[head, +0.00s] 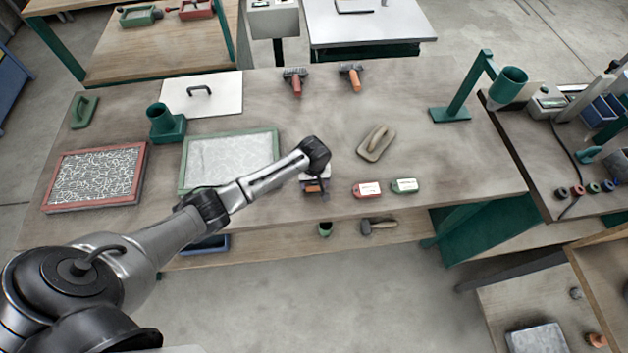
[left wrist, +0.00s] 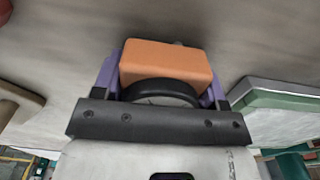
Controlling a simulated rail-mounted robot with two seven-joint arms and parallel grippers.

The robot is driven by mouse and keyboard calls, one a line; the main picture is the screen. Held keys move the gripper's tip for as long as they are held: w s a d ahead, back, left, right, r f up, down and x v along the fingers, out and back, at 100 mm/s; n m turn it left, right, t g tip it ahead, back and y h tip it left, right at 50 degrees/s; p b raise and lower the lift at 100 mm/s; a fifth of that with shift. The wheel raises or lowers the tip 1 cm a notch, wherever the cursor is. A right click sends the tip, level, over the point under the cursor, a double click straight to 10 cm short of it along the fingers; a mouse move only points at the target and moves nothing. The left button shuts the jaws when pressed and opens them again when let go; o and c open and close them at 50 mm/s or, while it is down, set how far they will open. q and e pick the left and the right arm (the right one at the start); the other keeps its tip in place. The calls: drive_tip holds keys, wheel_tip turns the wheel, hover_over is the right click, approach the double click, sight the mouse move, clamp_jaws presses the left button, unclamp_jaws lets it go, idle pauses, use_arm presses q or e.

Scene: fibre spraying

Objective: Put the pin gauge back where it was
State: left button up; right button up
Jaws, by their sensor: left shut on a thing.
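My left gripper (head: 314,187) is over the front middle of the long wooden table, pointing down. Its purple fingers (left wrist: 162,85) are shut on an orange block-like thing (left wrist: 166,62), which I take to be the pin gauge. In the head view only a small orange part of it (head: 312,185) shows under the wrist. A small dark bit shows at its far edge in the left wrist view; the rest of its shape is hidden. I cannot tell whether it touches the table. My right gripper is not in view.
A green-framed tray (head: 186,165) lies left of the gripper, a wooden float (head: 376,143) to its right. A green stand (head: 452,113) is at the right.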

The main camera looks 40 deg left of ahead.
use_arm(q)
drive_tip(key=shift+f, duration=0.1)
drive_tip(key=o, duration=1.1)
drive_tip(key=shift+o, duration=0.2)
